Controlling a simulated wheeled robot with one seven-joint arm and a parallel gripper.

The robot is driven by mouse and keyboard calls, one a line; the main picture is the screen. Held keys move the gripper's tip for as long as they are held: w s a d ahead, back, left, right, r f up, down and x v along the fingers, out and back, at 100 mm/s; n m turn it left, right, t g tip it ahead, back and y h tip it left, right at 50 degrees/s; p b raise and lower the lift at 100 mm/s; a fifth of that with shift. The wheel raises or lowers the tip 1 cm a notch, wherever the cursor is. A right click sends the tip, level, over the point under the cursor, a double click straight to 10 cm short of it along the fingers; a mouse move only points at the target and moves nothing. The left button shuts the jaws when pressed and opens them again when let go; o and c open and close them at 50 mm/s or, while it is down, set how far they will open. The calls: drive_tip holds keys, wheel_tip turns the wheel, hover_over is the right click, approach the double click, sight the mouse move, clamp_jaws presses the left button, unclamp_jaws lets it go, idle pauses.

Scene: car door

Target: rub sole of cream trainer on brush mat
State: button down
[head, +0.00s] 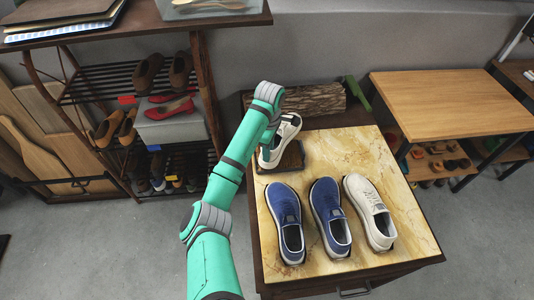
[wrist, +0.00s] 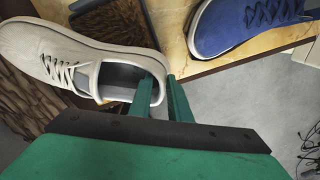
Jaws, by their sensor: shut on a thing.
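My gripper (wrist: 161,82) is shut on the heel of a cream trainer (wrist: 90,45) in the wrist view. One finger is inside the shoe's opening and the other is outside the heel. In the head view the held trainer (head: 270,155) is at the table's back left, over or beside the dark brush mat (head: 292,158). The mat also shows in the wrist view (wrist: 112,28), partly covered by the shoe. I cannot tell whether the sole touches the bristles. A second cream trainer (head: 370,211) stands on the marbled table (head: 350,150) at the right.
Two blue trainers (head: 286,222) (head: 330,217) stand left of the second cream one. A log (head: 312,99) lies behind the table. A shoe rack (head: 150,120) stands left and a wooden bench (head: 450,105) right. The table's back right is clear.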

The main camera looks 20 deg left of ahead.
drive_tip(key=shift+r, duration=4)
